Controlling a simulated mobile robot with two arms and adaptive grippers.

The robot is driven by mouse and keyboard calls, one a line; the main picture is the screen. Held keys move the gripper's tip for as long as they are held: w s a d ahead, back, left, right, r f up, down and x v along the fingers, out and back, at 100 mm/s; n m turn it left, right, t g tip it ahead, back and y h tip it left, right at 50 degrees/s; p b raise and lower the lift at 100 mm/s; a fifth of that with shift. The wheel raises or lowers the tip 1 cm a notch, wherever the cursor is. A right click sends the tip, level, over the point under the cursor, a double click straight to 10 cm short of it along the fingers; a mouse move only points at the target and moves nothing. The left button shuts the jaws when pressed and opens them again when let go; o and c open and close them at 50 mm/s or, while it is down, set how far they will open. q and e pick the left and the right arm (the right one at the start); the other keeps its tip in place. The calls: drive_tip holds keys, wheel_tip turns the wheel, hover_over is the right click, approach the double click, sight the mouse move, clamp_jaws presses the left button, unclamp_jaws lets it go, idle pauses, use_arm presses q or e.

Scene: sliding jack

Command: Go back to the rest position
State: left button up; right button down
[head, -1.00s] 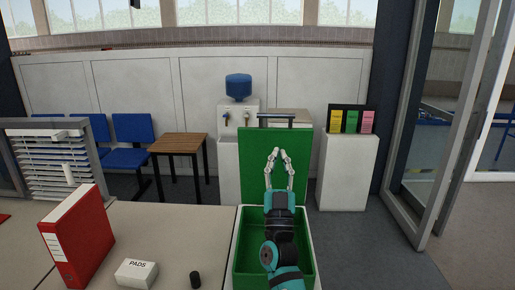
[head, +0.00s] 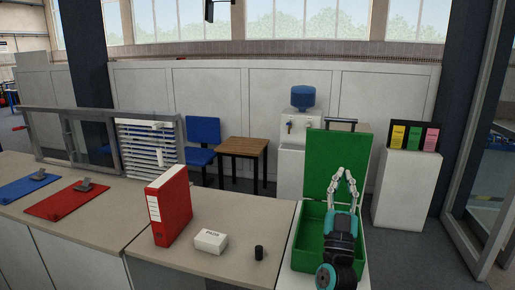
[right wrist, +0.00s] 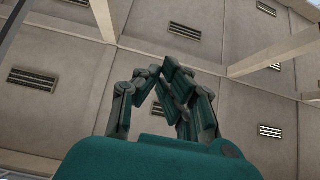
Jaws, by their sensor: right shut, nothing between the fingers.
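My right gripper (head: 344,180) is upright in front of the open green case (head: 325,160), with its fingers drawn together at the tips and nothing between them. In the right wrist view the gripper (right wrist: 160,75) points up at a panelled ceiling, its fingertips close together and empty. The gripper and arm hide part of the case's green interior. My left gripper does not show in either view.
The counter (head: 225,265) holds a red binder (head: 170,207), a white PADS box (head: 211,241) and a small black cylinder (head: 259,252). A sliding window frame (head: 70,135) stands at left, near blue and red mats. Behind are a water cooler (head: 300,125) and a wooden table (head: 243,147).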

drive_tip(key=s+a+f+n+g+y, duration=0.1)
drive_tip(key=s+f+n+g+y, duration=0.15)
drive_tip(key=f, duration=0.55)
drive_tip(key=s+a+f+n+g+y, duration=0.15)
drive_tip(key=s+f+g+y, duration=0.25)
drive_tip(key=f, duration=0.5)
drive_tip(key=s+a+f+n+g+y, duration=0.1)
drive_tip(key=s+f+n+g+y, duration=0.25)
drive_tip(key=f, duration=0.45)
drive_tip(key=s+d+f+m+g+h, duration=0.1)
drive_tip(key=s+f+g, duration=0.35)
drive_tip(key=s, duration=0.55)
drive_tip(key=s+d+f+m+g+h, duration=0.15)
drive_tip(key=s+f+g, duration=0.3)
drive_tip(key=s, duration=0.45)
drive_tip(key=s+d+f+g, duration=0.2)
drive_tip(key=s+f+g, duration=0.3)
drive_tip(key=s, duration=0.5)
wheel_tip(320, 180, down, 28)
drive_tip(key=s, duration=0.2)
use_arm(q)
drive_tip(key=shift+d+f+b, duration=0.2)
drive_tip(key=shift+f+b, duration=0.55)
use_arm(e)
drive_tip(key=s+d+f+g, duration=0.1)
drive_tip(key=s+d+f, duration=0.1)
drive_tip(key=s+f, duration=1.3)
drive_tip(key=shift+s+d+f, duration=0.3)
drive_tip(key=shift+s+d, duration=0.05)
drive_tip(key=shift+d, duration=0.05)
